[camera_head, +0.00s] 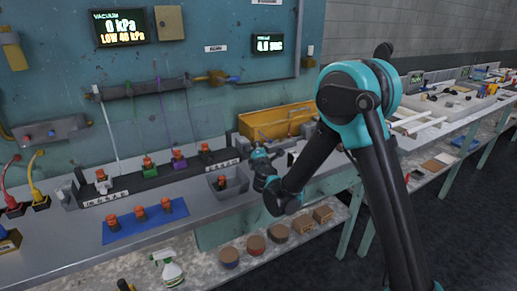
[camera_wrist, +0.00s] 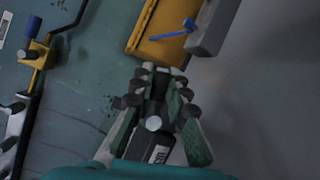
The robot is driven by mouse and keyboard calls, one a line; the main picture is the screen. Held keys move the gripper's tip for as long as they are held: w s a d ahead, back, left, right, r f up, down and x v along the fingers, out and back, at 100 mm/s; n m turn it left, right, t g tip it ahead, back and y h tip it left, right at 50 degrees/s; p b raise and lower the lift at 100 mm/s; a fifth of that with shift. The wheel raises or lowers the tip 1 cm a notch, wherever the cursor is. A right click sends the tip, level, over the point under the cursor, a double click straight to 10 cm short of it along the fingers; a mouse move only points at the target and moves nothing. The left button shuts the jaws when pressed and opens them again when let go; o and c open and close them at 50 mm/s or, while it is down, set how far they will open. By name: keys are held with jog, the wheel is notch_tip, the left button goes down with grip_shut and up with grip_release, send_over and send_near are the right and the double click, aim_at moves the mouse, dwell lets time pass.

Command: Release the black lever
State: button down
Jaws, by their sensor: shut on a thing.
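In the wrist view my gripper (camera_wrist: 157,92) has its fingers closed around a dark piece, which I take to be the black lever (camera_wrist: 158,108). A light round end shows between the fingers, and a label lies nearer the camera. The fingers cover most of the lever, so its full shape and position are hidden. In the head view my gripper (camera_head: 262,168) is small, near the bench's front edge, right of a small grey bin (camera_head: 229,190). The lever cannot be made out there.
A yellow bin (camera_head: 275,122) stands behind my gripper; it also shows in the wrist view (camera_wrist: 157,48). A black rack (camera_head: 150,182) with orange-topped pieces and a blue mat (camera_head: 122,227) lie left. A pipe with a blue handle (camera_head: 233,79) runs along the wall.

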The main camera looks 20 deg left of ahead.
jog(key=shift+f+m+g, duration=0.5)
jog(key=shift+m+g, duration=0.2)
jog(key=shift+m, duration=0.5)
jog(key=c, duration=1.5)
grip_release()
jog(key=v, duration=1.2)
